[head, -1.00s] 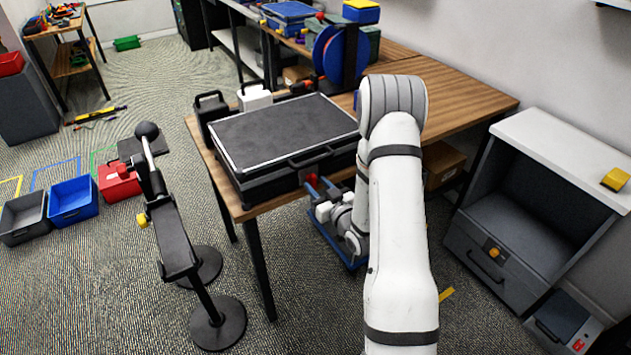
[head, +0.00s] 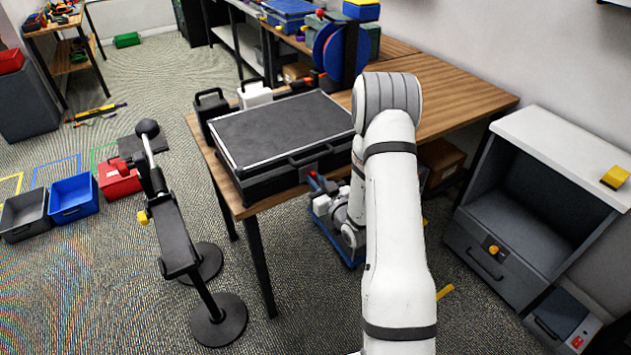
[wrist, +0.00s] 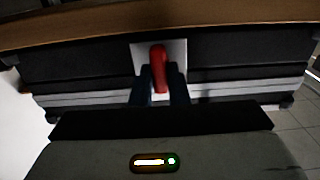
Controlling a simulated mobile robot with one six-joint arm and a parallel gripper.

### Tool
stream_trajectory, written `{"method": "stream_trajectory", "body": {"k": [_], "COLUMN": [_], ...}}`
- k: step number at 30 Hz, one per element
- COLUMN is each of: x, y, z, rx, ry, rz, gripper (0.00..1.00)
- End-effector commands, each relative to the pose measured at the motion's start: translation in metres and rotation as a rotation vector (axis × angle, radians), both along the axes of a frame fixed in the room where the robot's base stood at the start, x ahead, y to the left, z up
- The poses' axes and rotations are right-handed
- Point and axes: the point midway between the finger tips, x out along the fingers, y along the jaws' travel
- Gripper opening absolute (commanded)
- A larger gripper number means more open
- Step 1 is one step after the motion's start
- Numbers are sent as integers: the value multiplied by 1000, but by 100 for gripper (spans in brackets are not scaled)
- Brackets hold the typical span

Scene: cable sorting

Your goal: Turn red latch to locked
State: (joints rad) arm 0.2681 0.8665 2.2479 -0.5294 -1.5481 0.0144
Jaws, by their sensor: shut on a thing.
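A black case (head: 275,133) with a pale rim lies closed on the wooden table. The red latch (wrist: 158,66) sits on a pale square plate on the case's front, and it points nearly straight up and down in the wrist view. In the head view only a small red bit of the latch (head: 313,174) shows at the case's front. My gripper (wrist: 160,92) has its two dark fingers on either side of the latch, shut on it. In the head view my gripper (head: 321,184) is at the case's front, partly hidden by my arm.
The wooden table's edge (wrist: 90,30) runs across the top of the wrist view, close by the case. A black stand (head: 175,240) is on the floor to the left. A grey cabinet (head: 500,262) stands to the right. Bins line the floor at far left.

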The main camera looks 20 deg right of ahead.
Motion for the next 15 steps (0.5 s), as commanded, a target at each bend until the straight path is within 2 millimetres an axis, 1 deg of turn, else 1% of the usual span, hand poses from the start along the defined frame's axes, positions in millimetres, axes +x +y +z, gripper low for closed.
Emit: {"method": "stream_trajectory", "body": {"k": [8,15], "x": [0,0], "y": [0,-1], "z": [-1,-4], "rx": [28,146], "ry": [7,39], "rz": [1,1], "gripper": [0,0]}}
